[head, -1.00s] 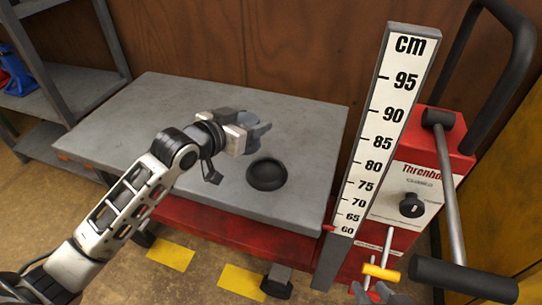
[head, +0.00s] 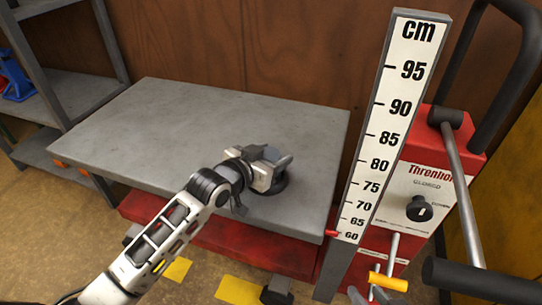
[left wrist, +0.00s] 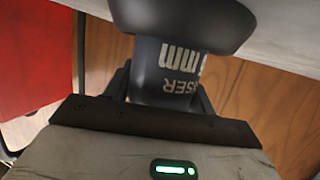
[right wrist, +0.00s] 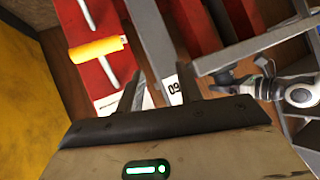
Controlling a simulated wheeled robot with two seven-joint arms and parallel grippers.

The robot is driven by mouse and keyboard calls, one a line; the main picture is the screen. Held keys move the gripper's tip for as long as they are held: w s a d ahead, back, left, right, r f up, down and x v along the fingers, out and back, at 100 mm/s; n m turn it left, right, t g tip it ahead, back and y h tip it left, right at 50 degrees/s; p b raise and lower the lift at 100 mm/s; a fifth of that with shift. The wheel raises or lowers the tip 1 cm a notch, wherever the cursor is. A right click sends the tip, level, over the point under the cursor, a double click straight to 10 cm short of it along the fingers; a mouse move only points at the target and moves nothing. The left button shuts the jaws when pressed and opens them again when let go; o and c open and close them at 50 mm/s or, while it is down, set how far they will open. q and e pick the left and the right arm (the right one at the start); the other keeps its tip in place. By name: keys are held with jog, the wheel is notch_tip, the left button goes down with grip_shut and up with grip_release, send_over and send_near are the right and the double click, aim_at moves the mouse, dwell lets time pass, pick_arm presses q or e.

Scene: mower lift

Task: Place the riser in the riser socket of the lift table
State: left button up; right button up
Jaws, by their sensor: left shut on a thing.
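The riser (left wrist: 172,75) is a blue-grey piece with white lettering, between the fingers of my left gripper (head: 276,171) in the left wrist view. The gripper is shut on it. My right gripper (right wrist: 158,92) is open and empty beside the lift's control side.
A tall cm scale (head: 385,130) stands right of the table. Beyond it are a red control box (head: 410,185) with a knob, a lever, a yellow handle (head: 388,282) and a black push bar. A grey shelf (head: 60,90) stands at left. The table's left half is clear.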

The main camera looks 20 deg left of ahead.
pick_arm(q)
jog(key=o, duration=1.1)
jog(key=shift+f, duration=0.1)
pick_arm(e)
jog(key=shift+s+f, duration=0.25)
jog(key=shift+f, duration=0.1)
